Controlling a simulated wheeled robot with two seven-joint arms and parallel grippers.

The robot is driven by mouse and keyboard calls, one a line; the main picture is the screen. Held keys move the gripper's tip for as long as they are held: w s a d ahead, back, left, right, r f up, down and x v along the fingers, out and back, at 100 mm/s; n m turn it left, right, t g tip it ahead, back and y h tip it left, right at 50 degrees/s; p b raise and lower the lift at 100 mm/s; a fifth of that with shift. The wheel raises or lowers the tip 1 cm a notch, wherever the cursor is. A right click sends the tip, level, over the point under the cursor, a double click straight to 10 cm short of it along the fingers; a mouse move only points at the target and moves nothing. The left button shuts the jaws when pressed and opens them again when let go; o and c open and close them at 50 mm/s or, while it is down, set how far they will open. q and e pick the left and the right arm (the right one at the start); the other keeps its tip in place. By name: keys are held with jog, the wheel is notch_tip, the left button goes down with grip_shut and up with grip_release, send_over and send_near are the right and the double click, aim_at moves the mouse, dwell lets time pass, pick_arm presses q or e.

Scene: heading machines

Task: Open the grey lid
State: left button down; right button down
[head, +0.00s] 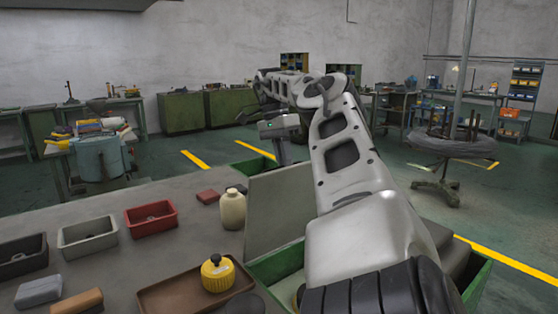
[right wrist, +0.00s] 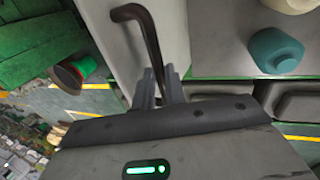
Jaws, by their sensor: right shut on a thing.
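The grey lid (head: 279,212) stands raised and tilted over the green box (head: 277,264), in the middle of the head view. In the right wrist view its pale panel (right wrist: 117,50) carries a dark bent handle (right wrist: 146,40). My right gripper (right wrist: 162,90) is shut on the handle. In the head view the right gripper (head: 284,152) is at the far side of the lid, near its top edge, and its fingers are partly hidden. My right arm covers much of the box. My left gripper is not in view.
Left of the lid, the bench holds a cream bottle (head: 232,209), a brown tray (head: 178,295) with a yellow container (head: 217,274), a red bin (head: 151,219), a grey bin (head: 87,236) and a black bin (head: 22,256). Open floor lies beyond the bench.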

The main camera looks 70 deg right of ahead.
jog(key=shift+w+d+f, duration=0.15)
jog(key=shift+f, duration=0.3)
jog(key=shift+w, duration=0.1)
